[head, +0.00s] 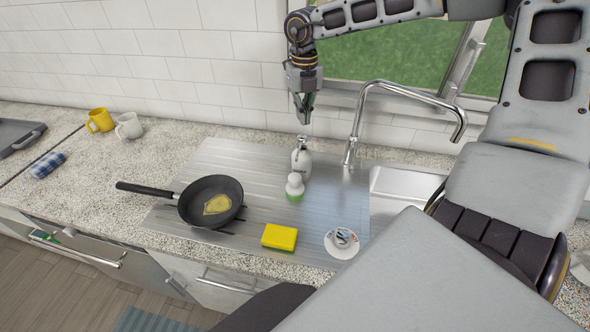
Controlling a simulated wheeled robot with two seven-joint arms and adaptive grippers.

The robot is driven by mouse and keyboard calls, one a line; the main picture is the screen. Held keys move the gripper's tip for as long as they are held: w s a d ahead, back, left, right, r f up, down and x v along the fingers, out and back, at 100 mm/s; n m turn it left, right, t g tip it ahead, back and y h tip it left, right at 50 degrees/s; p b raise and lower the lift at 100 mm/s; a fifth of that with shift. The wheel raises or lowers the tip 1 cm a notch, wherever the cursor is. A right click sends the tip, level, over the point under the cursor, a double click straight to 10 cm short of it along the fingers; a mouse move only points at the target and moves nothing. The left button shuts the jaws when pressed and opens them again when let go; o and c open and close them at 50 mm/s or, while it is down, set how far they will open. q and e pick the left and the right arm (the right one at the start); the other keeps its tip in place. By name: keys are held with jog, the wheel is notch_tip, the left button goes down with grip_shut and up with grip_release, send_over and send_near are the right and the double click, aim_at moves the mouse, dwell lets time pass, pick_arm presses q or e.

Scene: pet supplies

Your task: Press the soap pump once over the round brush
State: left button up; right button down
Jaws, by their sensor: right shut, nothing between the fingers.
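The white soap pump bottle (301,160) stands upright on the metal drainboard beside the sink. The round brush (295,186), white on top with a green lower edge, stands just in front of it. From this angle the brush overlaps the lower part of the bottle. My right gripper (303,118) points down with its fingers shut and empty, directly above the pump head. Whether the fingertips touch the pump head, I cannot tell. My left gripper is not in view.
A black frying pan (225,204), a yellow sponge (279,237) and a small white dish (341,243) are on the drainboard. The faucet (352,140) rises right of the bottle. Yellow (98,121) and white (129,126) mugs stand at the back left.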

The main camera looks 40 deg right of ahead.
jog(key=shift+r+p, duration=0.4)
jog(key=shift+r, duration=0.85)
